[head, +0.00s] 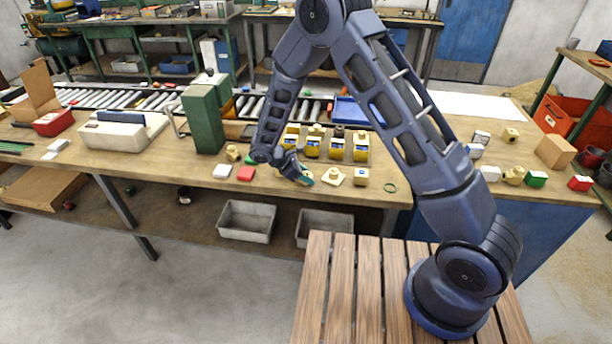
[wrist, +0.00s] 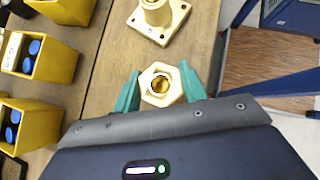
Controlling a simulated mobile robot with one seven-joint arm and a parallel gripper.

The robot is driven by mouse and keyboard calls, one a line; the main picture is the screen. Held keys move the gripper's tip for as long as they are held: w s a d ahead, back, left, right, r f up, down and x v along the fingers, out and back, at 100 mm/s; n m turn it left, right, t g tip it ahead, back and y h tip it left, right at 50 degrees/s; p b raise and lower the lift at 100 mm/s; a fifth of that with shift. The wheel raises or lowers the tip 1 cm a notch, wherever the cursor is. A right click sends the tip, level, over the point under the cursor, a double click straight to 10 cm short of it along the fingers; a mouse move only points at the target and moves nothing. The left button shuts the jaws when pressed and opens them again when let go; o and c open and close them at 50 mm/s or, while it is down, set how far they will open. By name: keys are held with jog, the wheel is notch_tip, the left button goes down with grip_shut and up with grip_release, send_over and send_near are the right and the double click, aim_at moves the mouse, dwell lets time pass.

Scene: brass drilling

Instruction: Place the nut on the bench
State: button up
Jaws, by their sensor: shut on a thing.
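My gripper (head: 304,176) is low at the front edge of the wooden bench (head: 145,160) in the head view. In the wrist view its two teal fingers (wrist: 161,88) are shut on a cream hexagonal nut (wrist: 147,80) with a brass-coloured bore. The nut's bore faces the wrist camera. The bare bench top (wrist: 115,50) shows behind and beside the nut. I cannot tell whether the nut touches the wood. In the head view the nut is mostly hidden by the gripper.
A cream flanged part (head: 333,178) stands just right of my gripper, also in the wrist view (wrist: 157,22). Yellow bins (head: 336,149) stand behind. Grey bins (head: 246,222) sit below.

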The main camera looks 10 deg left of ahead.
jog(key=shift+f, duration=0.1)
jog(key=o, duration=1.2)
jog(key=shift+o, duration=0.2)
